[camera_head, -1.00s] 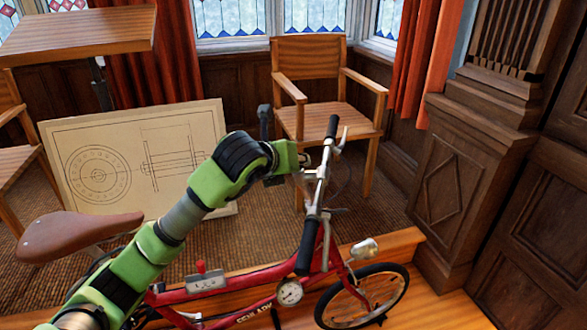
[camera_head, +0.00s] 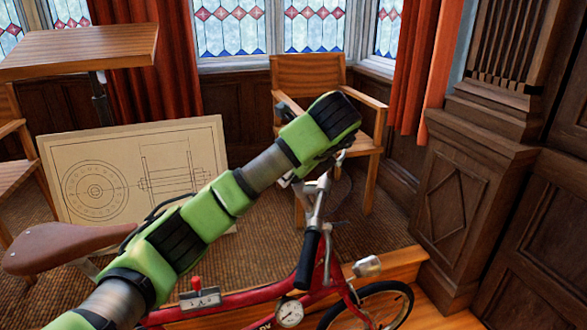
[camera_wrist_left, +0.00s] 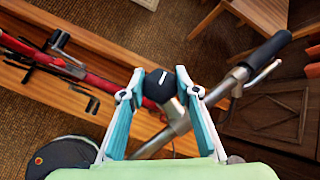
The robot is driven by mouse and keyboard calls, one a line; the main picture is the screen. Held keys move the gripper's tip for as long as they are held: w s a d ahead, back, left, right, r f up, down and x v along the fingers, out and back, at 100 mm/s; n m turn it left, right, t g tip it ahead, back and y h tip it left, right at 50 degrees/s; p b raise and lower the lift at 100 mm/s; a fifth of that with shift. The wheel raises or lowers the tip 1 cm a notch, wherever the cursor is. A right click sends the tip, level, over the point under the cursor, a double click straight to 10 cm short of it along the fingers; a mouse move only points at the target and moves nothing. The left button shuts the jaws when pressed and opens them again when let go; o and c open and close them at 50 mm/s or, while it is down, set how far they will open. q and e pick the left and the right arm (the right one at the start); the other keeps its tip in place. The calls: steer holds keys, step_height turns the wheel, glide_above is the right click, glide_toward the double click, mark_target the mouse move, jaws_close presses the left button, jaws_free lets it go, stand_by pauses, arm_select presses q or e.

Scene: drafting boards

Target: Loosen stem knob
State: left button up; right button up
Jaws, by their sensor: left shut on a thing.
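The stem knob (camera_wrist_left: 160,86) is black and round with a white line on top. It sits at the middle of the silver handlebar stem (camera_wrist_left: 178,117) of a red bicycle (camera_head: 262,298). My left gripper (camera_wrist_left: 160,77) is shut on the knob, with one teal finger with a pale tip on either side of it. In the head view my green left arm hides the knob and most of the gripper. My right gripper is in neither view.
A black handlebar grip (camera_head: 307,260) and a brown saddle (camera_head: 67,245) flank my left arm. A dial (camera_head: 289,313) and a headlamp (camera_head: 367,266) are on the bicycle. Behind stand a wooden chair (camera_head: 308,68), a drawing board (camera_head: 140,135) and a carved wooden cabinet (camera_head: 465,195).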

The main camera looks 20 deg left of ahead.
arm_select(q)
steer(key=shift+r+n+g+p, duration=0.1)
steer(key=shift+n+g+p, duration=0.5)
steer(key=shift+n+p, duration=0.3)
steer(key=o, duration=1.1)
steer(key=shift+s+d+r, duration=0.1)
steer(key=shift+d+r, duration=0.3)
steer(key=shift+r, duration=0.25)
steer(key=shift+s+d+r, duration=0.25)
steer(key=shift+s+r, duration=0.15)
steer(key=shift+r, duration=0.1)
steer(key=v, duration=0.9)
steer(key=shift+s+d+f, duration=0.1)
steer(key=shift+d+f, duration=0.05)
steer(key=shift+d, duration=0.05)
